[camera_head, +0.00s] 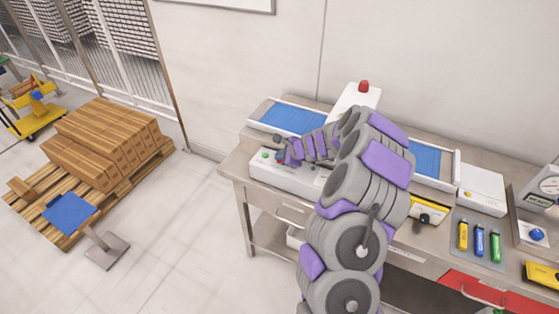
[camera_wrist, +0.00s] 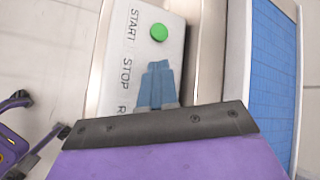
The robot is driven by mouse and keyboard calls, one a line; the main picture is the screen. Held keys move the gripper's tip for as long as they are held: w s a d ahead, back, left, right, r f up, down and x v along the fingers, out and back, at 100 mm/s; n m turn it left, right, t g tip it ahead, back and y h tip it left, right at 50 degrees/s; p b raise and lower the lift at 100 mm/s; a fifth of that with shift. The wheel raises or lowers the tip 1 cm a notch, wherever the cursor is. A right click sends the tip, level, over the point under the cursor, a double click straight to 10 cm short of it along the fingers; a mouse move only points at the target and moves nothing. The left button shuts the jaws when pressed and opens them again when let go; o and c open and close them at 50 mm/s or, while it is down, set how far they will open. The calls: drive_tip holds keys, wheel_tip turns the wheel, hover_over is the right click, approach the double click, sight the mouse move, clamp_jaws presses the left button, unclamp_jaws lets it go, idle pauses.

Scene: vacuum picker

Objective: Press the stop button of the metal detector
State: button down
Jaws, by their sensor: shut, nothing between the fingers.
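The metal detector (camera_head: 352,98) stands on the bench with a red lamp on top and a blue conveyor belt through it. Its white control panel (camera_head: 305,178) is at the front left. In the wrist view the panel (camera_wrist: 122,60) shows the words START, STOP and a cut-off R. The green start button (camera_wrist: 158,32) is in plain view beside START. My gripper (camera_wrist: 158,66) is shut and empty, with its fingertips over the panel beside the word STOP. The stop button is hidden behind the fingers; I cannot tell whether they touch it. In the head view my gripper (camera_head: 281,154) is over the panel's left part.
My arm covers the middle of the bench. The blue belt (camera_head: 292,118) lies behind the panel. To the right are a white box (camera_head: 482,188), several coloured tubes (camera_head: 480,241) and a scale (camera_head: 541,190). A pallet of cartons (camera_head: 105,140) stands on the floor at left.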

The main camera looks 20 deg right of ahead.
drive_tip(key=shift+r, duration=0.15)
drive_tip(key=shift+r+p, duration=0.65)
drive_tip(key=shift+p, duration=0.1)
wheel_tip(320, 180, up, 5)
drive_tip(key=p, duration=0.4)
drive_tip(key=shift+p, duration=0.3)
idle(0.6)
